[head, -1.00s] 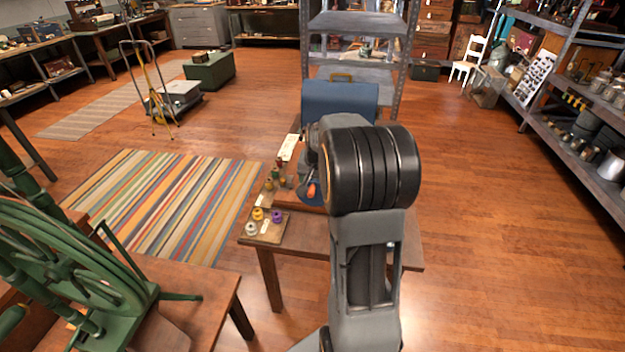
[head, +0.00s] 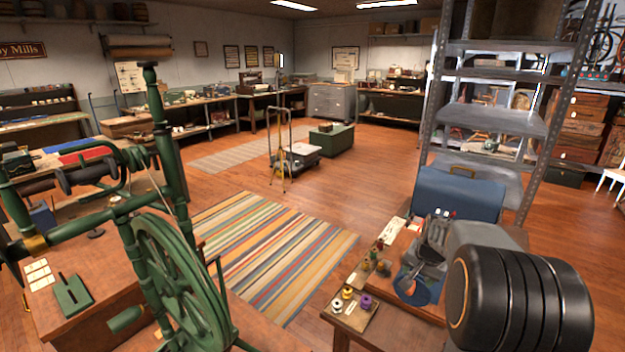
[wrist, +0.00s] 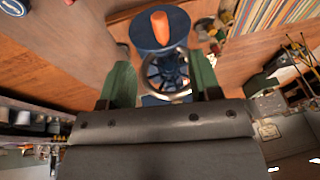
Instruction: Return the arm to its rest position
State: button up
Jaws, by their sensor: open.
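My arm (head: 525,295) stands at the lower right of the head view, over a small wooden table (head: 345,336). My gripper (wrist: 161,82) shows in the wrist view with its two green fingers apart and nothing between them that it holds. Beyond the fingers is a blue round-topped thing (wrist: 146,36) with an orange piece (wrist: 160,27) on it and a spoked wheel below. Whether the fingers touch it I cannot tell, but they appear apart from it. In the head view my arm hides part of the table.
A green spinning wheel (head: 180,275) stands at left. Small coloured spools (head: 348,293) lie on the table's left side, with a blue case (head: 455,193) behind them. A grey metal shelf (head: 490,118) rises behind the table. A striped rug (head: 270,245) lies on open floor.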

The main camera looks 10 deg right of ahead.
jog(key=s+a+r+n, duration=0.2)
jog(key=s+a+n, duration=0.2)
jog(key=s+a, duration=0.5)
jog(key=s+a+r+n, duration=0.3)
jog(key=s+a+n, duration=0.2)
jog(key=s+a, duration=0.3)
jog(key=shift+s+a+y, duration=0.35)
jog(key=shift+a+y, duration=0.05)
jog(key=shift+a, duration=1.15)
